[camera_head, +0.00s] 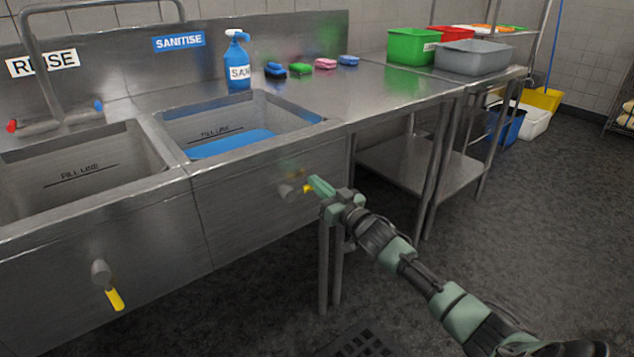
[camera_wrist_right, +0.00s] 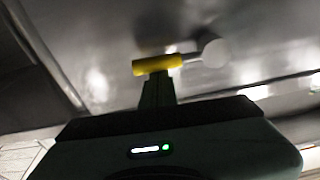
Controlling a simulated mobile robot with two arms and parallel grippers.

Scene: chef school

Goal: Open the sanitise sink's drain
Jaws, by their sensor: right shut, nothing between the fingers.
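The sanitise sink (camera_head: 240,108) holds blue liquid (camera_head: 232,144) below its fill line. Its drain valve, a grey stub (camera_head: 287,191) with a yellow lever (camera_head: 307,188), sticks out of the steel front panel. The lever points right and is partly hidden by my right gripper (camera_head: 315,184). My right gripper is shut and empty, its fingertips at the lever. In the right wrist view the yellow lever (camera_wrist_right: 157,64) lies across just beyond the shut fingertips (camera_wrist_right: 157,82), with the grey stub (camera_wrist_right: 213,52) to its right. Contact is unclear. My left gripper is out of view.
The rinse sink (camera_head: 85,165) is at left, its yellow lever (camera_head: 115,299) hanging down and slightly right. A spray bottle (camera_head: 237,62), sponges and tubs stand on the counter. A table leg (camera_head: 323,270) is close below my right gripper.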

